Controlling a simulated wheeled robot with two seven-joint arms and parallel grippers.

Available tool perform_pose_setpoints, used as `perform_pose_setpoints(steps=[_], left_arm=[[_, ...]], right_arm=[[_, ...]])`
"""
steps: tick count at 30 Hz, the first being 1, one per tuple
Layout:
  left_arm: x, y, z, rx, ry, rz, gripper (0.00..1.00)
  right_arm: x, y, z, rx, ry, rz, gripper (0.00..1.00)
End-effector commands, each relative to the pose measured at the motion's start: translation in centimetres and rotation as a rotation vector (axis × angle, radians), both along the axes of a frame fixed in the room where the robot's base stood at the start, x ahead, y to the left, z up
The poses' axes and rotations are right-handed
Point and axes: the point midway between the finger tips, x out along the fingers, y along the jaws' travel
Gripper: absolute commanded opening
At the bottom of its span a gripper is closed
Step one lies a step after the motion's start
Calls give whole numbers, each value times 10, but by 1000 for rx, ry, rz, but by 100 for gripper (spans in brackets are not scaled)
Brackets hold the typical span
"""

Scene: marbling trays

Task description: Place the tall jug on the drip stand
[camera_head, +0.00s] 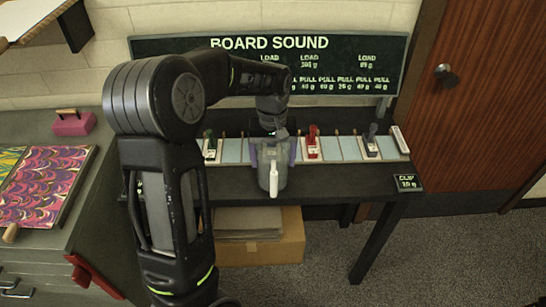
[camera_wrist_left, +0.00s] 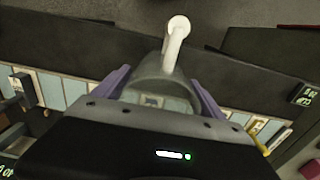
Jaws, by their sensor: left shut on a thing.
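A grey, see-through jug (camera_head: 264,174) with a white handle is between the purple fingers of my left gripper (camera_head: 273,154), which is shut on it. The jug is over the front part of the dark table; I cannot tell whether its base touches. In the left wrist view the jug (camera_wrist_left: 150,74) shows its round rim, with the white handle pointing away from the gripper (camera_wrist_left: 162,92). No drip stand can be made out for certain. My right gripper is not in view.
The dark table (camera_head: 350,176) carries a pale blue strip (camera_head: 351,148) with a red device (camera_head: 313,145), a green one (camera_head: 210,145) and a grey one (camera_head: 372,143). A lettered board (camera_head: 350,60) stands behind. Marbled sheets (camera_head: 50,185) lie at left.

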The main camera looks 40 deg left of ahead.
Motion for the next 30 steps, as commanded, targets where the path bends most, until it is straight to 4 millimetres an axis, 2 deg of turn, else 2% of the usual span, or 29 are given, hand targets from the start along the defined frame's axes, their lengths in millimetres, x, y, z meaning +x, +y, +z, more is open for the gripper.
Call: perform_pose_setpoints(steps=[2,3,9,21,26,30], left_arm=[[0,0,-3,0,0,0,36],[0,0,-3,0,0,0,82],[0,0,-3,0,0,0,99],[0,0,4,0,-1,0,100],[1,0,25,1,-4,0,100],[1,1,53,1,-5,0,100]], right_arm=[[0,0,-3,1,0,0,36],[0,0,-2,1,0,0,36],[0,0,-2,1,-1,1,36],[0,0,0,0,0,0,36],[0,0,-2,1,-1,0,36],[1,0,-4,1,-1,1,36]])
